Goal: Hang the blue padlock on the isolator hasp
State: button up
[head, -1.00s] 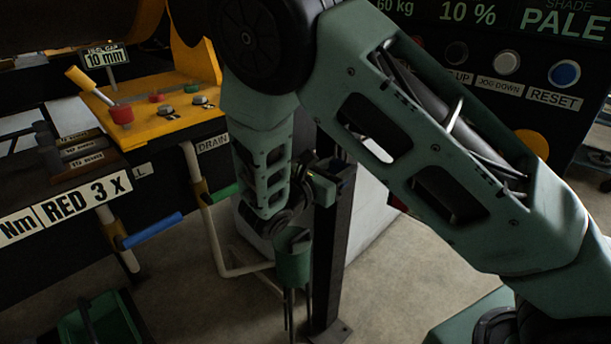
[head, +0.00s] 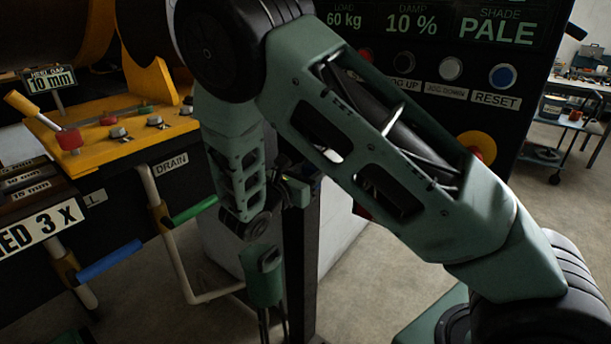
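My gripper (head: 274,328) hangs pointing down at the lower middle of the head view, in front of a dark upright post. Its two thin dark fingers stand apart, with no object visible between them. Their tips are at the bottom edge of the picture. I cannot make out a blue padlock in this view. I cannot make out the isolator hasp either; my arm covers much of the panel and the area around the post.
A dark control panel with a blue RESET button (head: 502,76) stands behind my arm. At left are a yellow bracket (head: 95,135), a blue-handled lever (head: 110,259) and a green-handled lever (head: 195,209). A workbench trolley (head: 560,122) stands far right. Concrete floor is open at right.

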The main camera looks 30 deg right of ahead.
jog(key=f+b+x, duration=0.1)
jog(key=x, duration=0.4)
jog(key=shift+d+f, duration=0.2)
jog(key=shift+d, duration=0.2)
dwell(0.4)
jog(key=shift+w, duration=0.15)
dwell(0.4)
jog(key=o, duration=1.1)
jog(key=shift+o, duration=0.2)
